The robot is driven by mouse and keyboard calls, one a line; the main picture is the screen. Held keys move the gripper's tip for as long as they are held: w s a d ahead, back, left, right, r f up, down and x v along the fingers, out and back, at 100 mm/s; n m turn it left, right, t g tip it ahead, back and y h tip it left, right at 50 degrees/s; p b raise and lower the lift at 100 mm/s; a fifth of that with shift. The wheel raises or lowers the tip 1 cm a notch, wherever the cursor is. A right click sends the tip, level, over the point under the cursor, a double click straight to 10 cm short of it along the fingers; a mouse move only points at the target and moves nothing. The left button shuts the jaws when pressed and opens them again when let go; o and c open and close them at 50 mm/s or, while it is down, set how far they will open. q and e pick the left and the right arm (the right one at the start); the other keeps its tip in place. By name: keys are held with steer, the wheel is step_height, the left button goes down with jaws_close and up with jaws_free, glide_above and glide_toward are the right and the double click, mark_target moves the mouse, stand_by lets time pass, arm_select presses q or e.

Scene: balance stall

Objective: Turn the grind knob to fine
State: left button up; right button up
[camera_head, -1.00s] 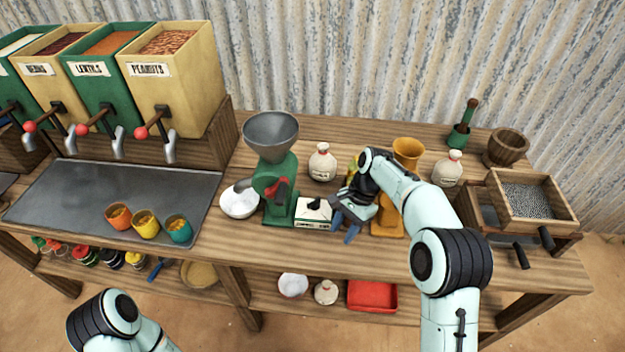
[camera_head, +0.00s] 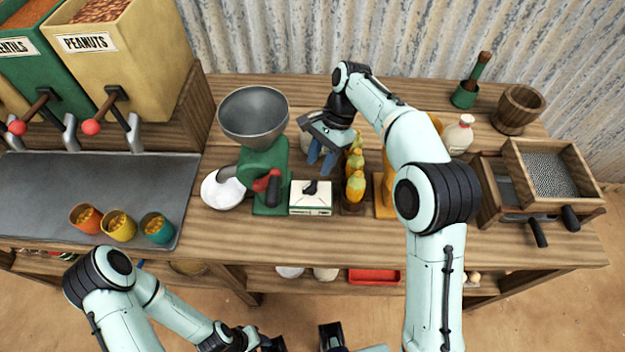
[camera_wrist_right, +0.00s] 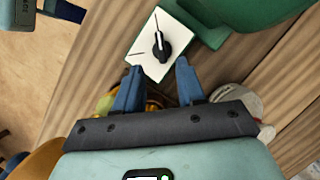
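The grind knob (camera_head: 311,187) is a small black pointer knob on top of a white box (camera_head: 311,208), beside the green grinder (camera_head: 264,165). In the right wrist view the knob (camera_wrist_right: 161,47) sits on the white face with its light pointer line toward the picture's top; the label is unreadable. My right gripper (camera_head: 321,161) is open and empty, behind and above the box in the head view. Its blue fingers (camera_wrist_right: 158,82) show apart, just below the knob in the wrist view, not touching it. My left gripper (camera_head: 262,341) is low at the bottom edge, partly cut off.
A white bowl (camera_head: 222,191) stands left of the grinder. Orange, yellow and teal cups (camera_head: 119,226) stand farther left. The front strip of the counter is clear.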

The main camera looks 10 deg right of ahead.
mark_target(311, 183)
steer(key=b+x, duration=0.1)
steer(key=x, duration=0.5)
steer(key=shift+a+f, duration=0.1)
steer(key=shift+f, duration=0.25)
jaws_close()
